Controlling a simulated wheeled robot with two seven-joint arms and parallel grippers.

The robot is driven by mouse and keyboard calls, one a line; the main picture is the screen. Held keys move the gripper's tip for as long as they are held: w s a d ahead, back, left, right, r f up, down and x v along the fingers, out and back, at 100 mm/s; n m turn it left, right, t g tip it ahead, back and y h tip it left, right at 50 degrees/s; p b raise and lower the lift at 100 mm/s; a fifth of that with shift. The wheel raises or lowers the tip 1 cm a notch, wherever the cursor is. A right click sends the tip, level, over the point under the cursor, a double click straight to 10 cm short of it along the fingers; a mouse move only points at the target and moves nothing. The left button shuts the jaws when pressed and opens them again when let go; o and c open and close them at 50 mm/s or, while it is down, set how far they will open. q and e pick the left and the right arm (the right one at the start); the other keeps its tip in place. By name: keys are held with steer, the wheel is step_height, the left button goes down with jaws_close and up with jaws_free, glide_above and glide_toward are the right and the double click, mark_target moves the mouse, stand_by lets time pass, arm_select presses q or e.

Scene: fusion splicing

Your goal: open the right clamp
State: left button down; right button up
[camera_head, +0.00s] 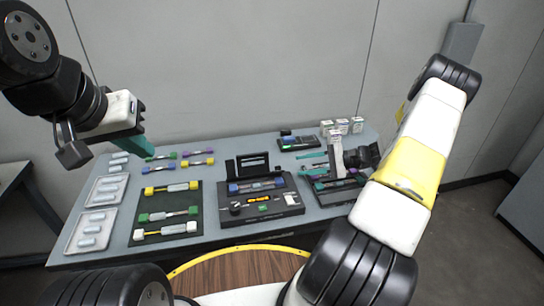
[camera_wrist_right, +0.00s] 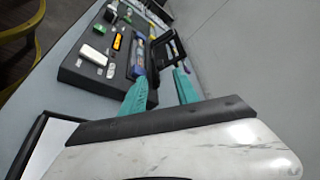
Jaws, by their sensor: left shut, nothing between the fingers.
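The black fusion splicer (camera_head: 262,211) sits on the grey table with its dark lid raised at the back. A blue-ended, clear-middled piece (camera_head: 257,186) lies across its top. The right clamp is too small to tell apart at the splicer's right end. My right gripper (camera_head: 303,164) is right of the splicer, its teal fingers pointing at it. In the right wrist view the fingers (camera_wrist_right: 160,74) are spread apart and empty, near the splicer's (camera_wrist_right: 100,50) end; I cannot tell if they touch it. My left gripper (camera_head: 146,150) is shut and empty, above the table's left side.
A dark mat (camera_head: 188,185) with yellow-, green- and white-ended pieces lies left of the splicer. White trays (camera_head: 75,245) of clear pieces line the left edge. Small boxes (camera_head: 342,127) and a dark device (camera_head: 297,143) stand at the back right. Another dark tray (camera_head: 345,198) lies under my right wrist.

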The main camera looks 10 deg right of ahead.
glide_above(284, 179)
steer(key=shift+f, duration=0.8)
